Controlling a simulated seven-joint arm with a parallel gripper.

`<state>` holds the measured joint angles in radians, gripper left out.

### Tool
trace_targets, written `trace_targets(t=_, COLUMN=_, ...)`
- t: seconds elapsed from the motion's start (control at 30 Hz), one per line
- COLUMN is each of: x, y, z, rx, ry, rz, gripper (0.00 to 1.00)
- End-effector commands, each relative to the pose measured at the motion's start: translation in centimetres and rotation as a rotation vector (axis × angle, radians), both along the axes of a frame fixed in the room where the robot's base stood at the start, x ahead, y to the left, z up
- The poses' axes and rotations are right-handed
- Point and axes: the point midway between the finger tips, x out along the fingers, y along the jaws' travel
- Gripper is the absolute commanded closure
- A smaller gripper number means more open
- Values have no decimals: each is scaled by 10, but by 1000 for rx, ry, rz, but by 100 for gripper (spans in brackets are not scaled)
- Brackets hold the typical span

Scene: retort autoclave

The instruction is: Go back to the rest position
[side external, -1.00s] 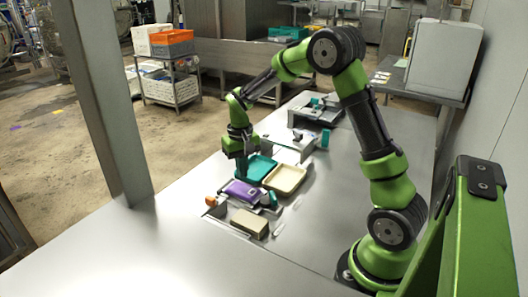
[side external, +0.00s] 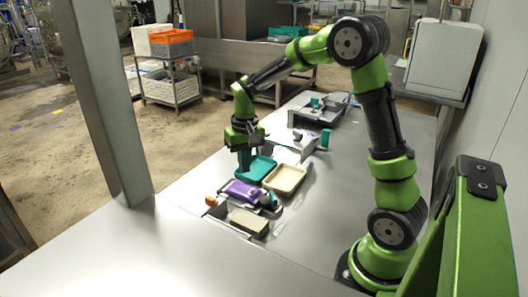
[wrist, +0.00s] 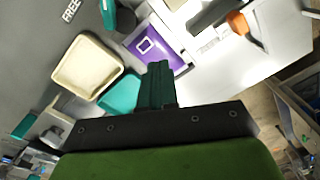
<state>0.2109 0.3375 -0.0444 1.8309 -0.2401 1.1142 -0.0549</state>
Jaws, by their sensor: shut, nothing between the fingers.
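My gripper (side external: 243,166) points down above the far left end of the teal tray (side external: 262,168). In the wrist view my gripper (wrist: 157,72) shows its fingers together with nothing between them. The teal tray also shows in the wrist view (wrist: 117,97), partly hidden by my gripper. The arm is bent, with its elbow high over the bench.
A cream tray (side external: 286,180) lies beside the teal one. A purple pouch (side external: 242,190) sits in a small fixture, with a tan block (side external: 249,222) and an orange knob (side external: 211,201) close by. A steel post (side external: 100,110) stands left. The near bench (side external: 150,260) is clear.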

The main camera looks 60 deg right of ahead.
Motion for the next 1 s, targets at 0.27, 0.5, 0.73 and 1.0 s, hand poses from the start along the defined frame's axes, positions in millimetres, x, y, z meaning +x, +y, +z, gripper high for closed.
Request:
trace_targets(t=0.27, x=-62, y=61, z=65, rx=40, ry=-220, rz=42, gripper=100)
trace_targets(t=0.5, x=-122, y=102, z=99, rx=71, ry=-426, rz=98, gripper=100)
trace_targets(t=0.73, x=-155, y=122, z=116, rx=88, ry=-567, rz=148, gripper=100)
trace_targets(t=1.0, x=-159, y=126, z=127, rx=88, ry=-613, rz=168, gripper=100)
